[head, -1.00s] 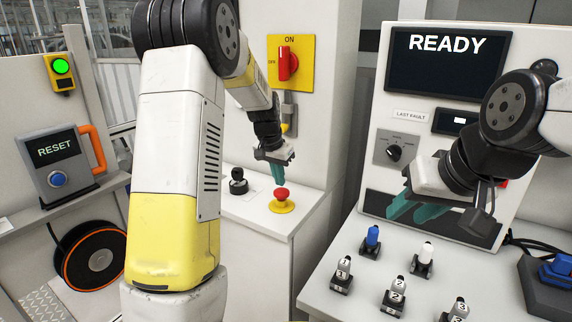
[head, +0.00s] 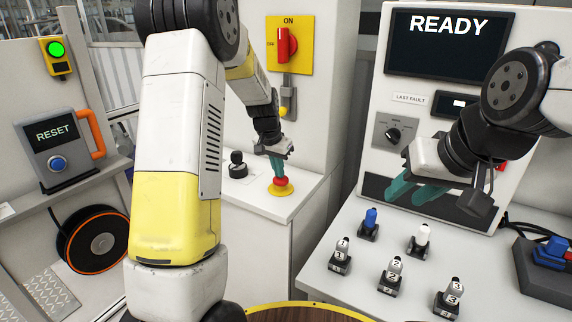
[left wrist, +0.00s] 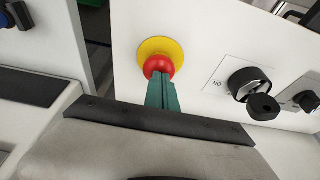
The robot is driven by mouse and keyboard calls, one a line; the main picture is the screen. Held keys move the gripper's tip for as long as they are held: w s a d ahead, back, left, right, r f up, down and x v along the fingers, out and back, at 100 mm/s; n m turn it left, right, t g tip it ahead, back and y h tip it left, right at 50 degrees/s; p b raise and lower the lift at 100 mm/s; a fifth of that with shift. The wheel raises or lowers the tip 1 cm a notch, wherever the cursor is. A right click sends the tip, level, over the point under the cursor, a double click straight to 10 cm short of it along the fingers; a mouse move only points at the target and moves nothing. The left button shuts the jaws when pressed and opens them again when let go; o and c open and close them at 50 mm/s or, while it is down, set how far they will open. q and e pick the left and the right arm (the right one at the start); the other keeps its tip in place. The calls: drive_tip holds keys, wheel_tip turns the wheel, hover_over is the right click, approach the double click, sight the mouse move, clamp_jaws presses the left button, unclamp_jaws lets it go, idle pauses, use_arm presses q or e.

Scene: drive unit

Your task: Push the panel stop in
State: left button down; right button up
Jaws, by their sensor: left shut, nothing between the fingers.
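A red mushroom stop button (head: 281,182) on a yellow round base sits on the white cabinet top, and it also shows in the left wrist view (left wrist: 160,65). My left gripper (head: 279,171) is shut and empty, pointing down with its teal fingertips at the red cap. In the left wrist view the fingertips (left wrist: 161,80) overlap the cap's lower edge; I cannot tell how firmly they touch or whether the cap is pressed. My right gripper (head: 412,190) is open and empty in front of the READY panel. A small red part (head: 501,166) on that panel is mostly hidden behind my right arm.
A yellow plate with a red rotary switch (head: 287,45) is on the wall behind. Several numbered switches (head: 395,270) stand on the right console.

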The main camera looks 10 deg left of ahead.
use_arm(q)
drive_tip(key=shift+s+f, duration=0.25)
drive_tip(key=shift+f, duration=0.2)
drive_tip(key=shift+r, duration=0.35)
wheel_tip(320, 180, up, 6)
drive_tip(key=shift+w+a+f, duration=0.1)
drive_tip(key=shift+f, duration=0.1)
drive_tip(key=d+v, duration=0.1)
drive_tip(key=v, duration=0.7)
drive_tip(key=shift+a+r, duration=0.3)
drive_tip(key=shift+a, duration=0.25)
drive_tip(key=s+r+n+t+h, duration=0.1)
drive_tip(key=s+r, duration=0.2)
drive_tip(key=s, duration=0.5)
drive_tip(key=s+r+n+t, duration=0.1)
drive_tip(key=s+r, duration=0.2)
drive_tip(key=s, duration=0.5)
drive_tip(key=s+f+n+t, duration=0.1)
drive_tip(key=s+f, duration=0.2)
drive_tip(key=s, duration=1)
drive_tip(key=shift+d+n, duration=0.4)
